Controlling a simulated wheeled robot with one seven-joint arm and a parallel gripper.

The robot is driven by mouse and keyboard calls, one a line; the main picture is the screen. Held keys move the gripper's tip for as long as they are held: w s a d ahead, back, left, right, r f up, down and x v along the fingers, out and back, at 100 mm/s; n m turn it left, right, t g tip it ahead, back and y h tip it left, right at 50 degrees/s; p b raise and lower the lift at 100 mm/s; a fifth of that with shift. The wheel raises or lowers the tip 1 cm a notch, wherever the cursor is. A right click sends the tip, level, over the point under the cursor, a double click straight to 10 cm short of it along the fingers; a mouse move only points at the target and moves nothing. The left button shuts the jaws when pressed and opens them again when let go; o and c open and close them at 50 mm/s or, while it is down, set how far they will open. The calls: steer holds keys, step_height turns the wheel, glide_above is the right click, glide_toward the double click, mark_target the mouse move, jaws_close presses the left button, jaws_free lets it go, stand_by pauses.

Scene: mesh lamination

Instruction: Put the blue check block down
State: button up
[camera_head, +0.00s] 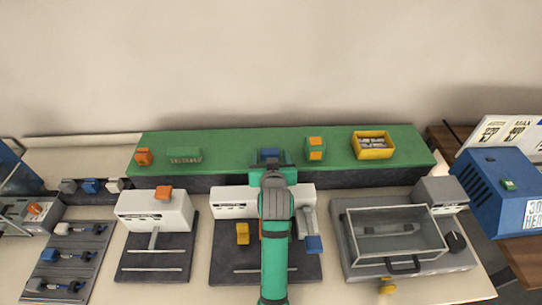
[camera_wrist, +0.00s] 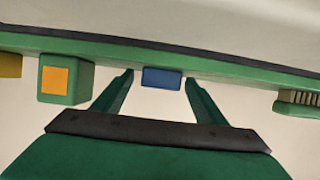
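The blue check block (camera_head: 270,153) is on the green shelf top (camera_head: 225,150) at the back, partly hidden by my arm in the head view. In the wrist view the blue block (camera_wrist: 161,78) lies between the two fingertips of my gripper (camera_wrist: 159,76). The fingers are apart, with a small gap visible on each side of the block. My gripper (camera_head: 270,165) reaches to the shelf's front edge in the head view.
A green block with an orange face (camera_head: 316,148) and a yellow bin (camera_head: 373,145) stand to the right. Machines line the bench in front. Shelf space beside the blue block is free.

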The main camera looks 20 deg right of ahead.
steer(key=shift+d, duration=0.15)
steer(key=shift+r, duration=0.2)
steer(key=v, duration=1.2)
steer(key=shift+w, duration=0.15)
